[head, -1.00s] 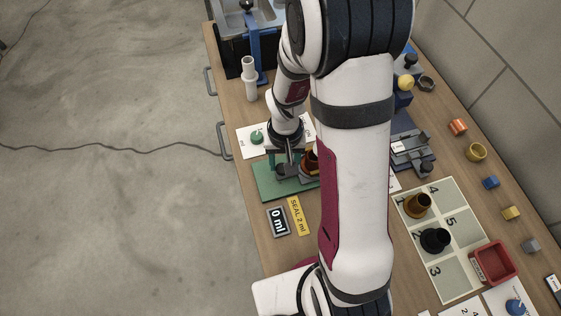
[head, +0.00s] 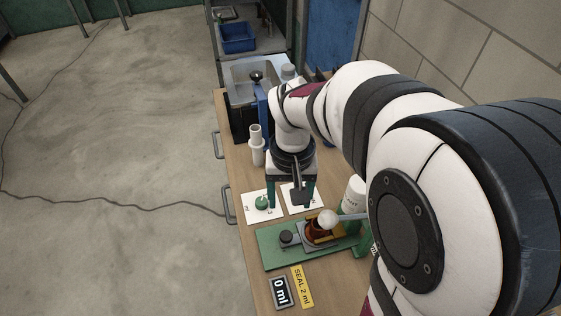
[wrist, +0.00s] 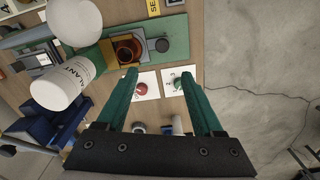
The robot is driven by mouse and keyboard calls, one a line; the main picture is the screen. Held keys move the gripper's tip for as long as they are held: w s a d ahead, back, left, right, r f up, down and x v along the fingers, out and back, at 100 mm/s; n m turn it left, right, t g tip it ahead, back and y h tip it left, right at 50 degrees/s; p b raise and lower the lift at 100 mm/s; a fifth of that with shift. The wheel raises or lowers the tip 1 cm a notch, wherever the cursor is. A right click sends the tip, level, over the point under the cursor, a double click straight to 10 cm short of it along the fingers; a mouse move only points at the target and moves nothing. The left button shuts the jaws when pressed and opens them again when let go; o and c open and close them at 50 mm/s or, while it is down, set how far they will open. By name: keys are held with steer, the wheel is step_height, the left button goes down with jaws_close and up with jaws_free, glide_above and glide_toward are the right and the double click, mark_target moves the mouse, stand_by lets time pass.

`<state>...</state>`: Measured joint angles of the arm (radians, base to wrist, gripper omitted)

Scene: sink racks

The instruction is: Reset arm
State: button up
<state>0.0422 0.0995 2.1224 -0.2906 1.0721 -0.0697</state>
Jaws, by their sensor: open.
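My gripper (head: 289,205) is open and empty, with its green fingers pointing down above two white cards at the left side of the bench. In the wrist view my gripper (wrist: 160,74) has its two fingers spread wide, with nothing between them. A green knob (head: 262,203) sits on the left card (head: 250,214); it also shows in the wrist view (wrist: 177,83). A red knob (wrist: 142,89) sits on the other card and is hidden in the head view. My arm covers much of the bench's right side in the head view.
A green board (head: 268,246) holds a brown cup (head: 313,232) and a dark knob (head: 286,237). A white sealant bottle (wrist: 60,88) and a white round end (head: 328,220) are close by. A white stand (head: 257,150) and a blue-black press (head: 262,105) stand behind my gripper.

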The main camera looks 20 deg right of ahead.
steer(key=shift+r, duration=0.6)
